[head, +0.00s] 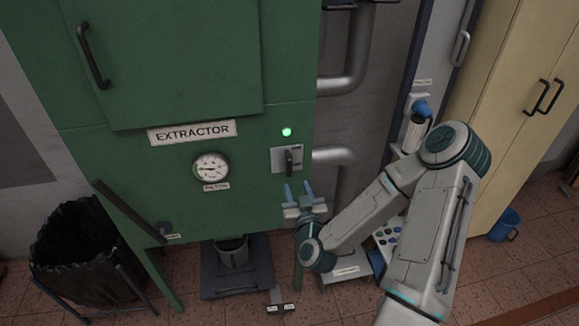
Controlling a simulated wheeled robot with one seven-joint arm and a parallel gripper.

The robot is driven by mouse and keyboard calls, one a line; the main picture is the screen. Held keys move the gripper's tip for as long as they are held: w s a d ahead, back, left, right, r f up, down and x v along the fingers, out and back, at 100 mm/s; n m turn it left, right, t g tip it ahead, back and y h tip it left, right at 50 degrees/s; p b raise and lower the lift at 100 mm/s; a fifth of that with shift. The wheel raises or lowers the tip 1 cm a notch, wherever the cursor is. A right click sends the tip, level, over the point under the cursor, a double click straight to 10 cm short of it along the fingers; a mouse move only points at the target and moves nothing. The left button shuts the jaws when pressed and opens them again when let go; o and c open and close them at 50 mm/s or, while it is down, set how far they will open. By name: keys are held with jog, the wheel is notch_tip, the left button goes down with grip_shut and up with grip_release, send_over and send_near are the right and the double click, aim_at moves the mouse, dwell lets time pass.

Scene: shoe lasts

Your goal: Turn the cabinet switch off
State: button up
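The green cabinet labelled EXTRACTOR (193,132) fills the left and middle of the head view. Its switch (290,159) is a dark upright lever on a pale plate near the cabinet's right edge. A green lamp (287,132) glows just above the plate. My gripper (299,188) is a little below the switch in the picture, with its two blue fingers apart, pointing up towards it. Nothing shows between the fingers. They appear apart from the lever, though the depth gap is hard to tell.
A round gauge (210,168) and a dark lever handle (130,210) are on the cabinet. A black-lined bin (82,245) stands at left. Grey pipes (345,85) run right of the switch. A pale yellow locker (515,110) and blue bucket (505,224) are at right.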

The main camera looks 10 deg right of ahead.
aim_at(290, 165)
jog(key=w+p, duration=0.2)
jog(key=w, duration=0.9)
jog(key=shift+w+r, duration=0.1)
jog(key=shift+w, duration=0.55)
grip_shut()
